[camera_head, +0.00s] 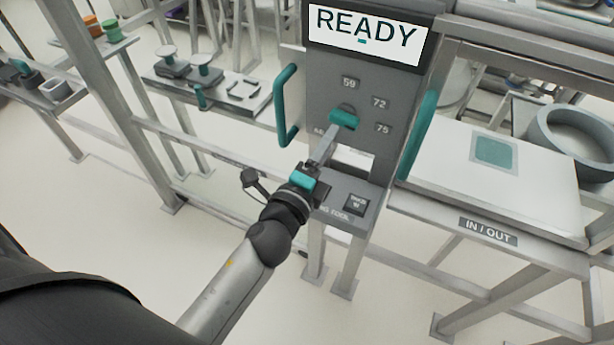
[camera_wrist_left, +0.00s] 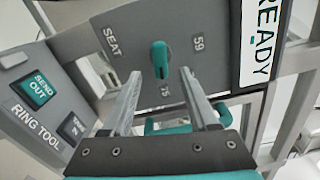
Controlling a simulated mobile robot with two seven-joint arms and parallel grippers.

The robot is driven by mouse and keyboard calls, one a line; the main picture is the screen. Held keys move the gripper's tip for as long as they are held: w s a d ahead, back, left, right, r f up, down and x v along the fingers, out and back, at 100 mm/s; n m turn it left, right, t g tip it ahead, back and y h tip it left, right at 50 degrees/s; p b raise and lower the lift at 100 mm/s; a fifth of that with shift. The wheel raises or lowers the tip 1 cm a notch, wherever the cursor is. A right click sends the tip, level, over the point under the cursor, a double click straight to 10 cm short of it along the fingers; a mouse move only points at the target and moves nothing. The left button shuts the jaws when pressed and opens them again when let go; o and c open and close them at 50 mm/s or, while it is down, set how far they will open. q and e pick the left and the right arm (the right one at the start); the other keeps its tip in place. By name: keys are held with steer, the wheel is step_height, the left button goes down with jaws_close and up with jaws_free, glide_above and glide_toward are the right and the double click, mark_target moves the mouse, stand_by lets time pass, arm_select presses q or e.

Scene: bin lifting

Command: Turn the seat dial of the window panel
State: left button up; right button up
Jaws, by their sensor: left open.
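The grey window panel (camera_head: 322,88) stands upright below a screen reading READY. Its seat dial (camera_head: 343,118) has a teal handle on a dark base, with the labels 59, 72 and 75 around its right side. My left gripper (camera_head: 330,140) reaches up to the dial from below. In the left wrist view the dial (camera_wrist_left: 159,59) shows between and just beyond the tips of the two open fingers (camera_wrist_left: 160,78), next to the labels SEAT, 59 and 75. The fingers appear apart from the handle, but contact is hard to tell. My right gripper is not visible.
Teal handles flank the panel at left (camera_head: 285,105) and right (camera_head: 418,135). Below is a RING TOOL console with a teal SEND OUT button (camera_wrist_left: 40,89). An IN / OUT table (camera_head: 540,190) stands at right, and a shelf with small fixtures (camera_head: 215,90) at left.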

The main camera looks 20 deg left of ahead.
arm_select(q)
steer(key=s+b, duration=0.2)
steer(key=s, duration=0.6)
steer(key=shift+s+a, duration=0.15)
steer(key=shift+s, duration=0.05)
steer(key=s+f+n+g+b, duration=0.2)
steer(key=s+f+n+g, duration=0.1)
steer(key=f, duration=1)
steer(key=s+f+n+g+b, duration=0.3)
steer(key=f, duration=1.1)
steer(key=s+f+n+g+b, duration=0.2)
steer(key=f+n+g, duration=0.1)
steer(key=f, duration=1)
steer(key=s+a+f+n+g+b, duration=0.2)
steer(key=s+f+n+g+b, duration=0.1)
steer(key=s+f, duration=0.8)
steer(key=s+a+f+n+g+b, duration=0.2)
steer(key=s+f+n+g, duration=0.3)
steer(key=s+f, duration=0.6)
steer(key=shift+s+n+y+b, duration=0.35)
steer(key=shift+s+n, duration=0.25)
steer(key=shift+s, duration=0.2)
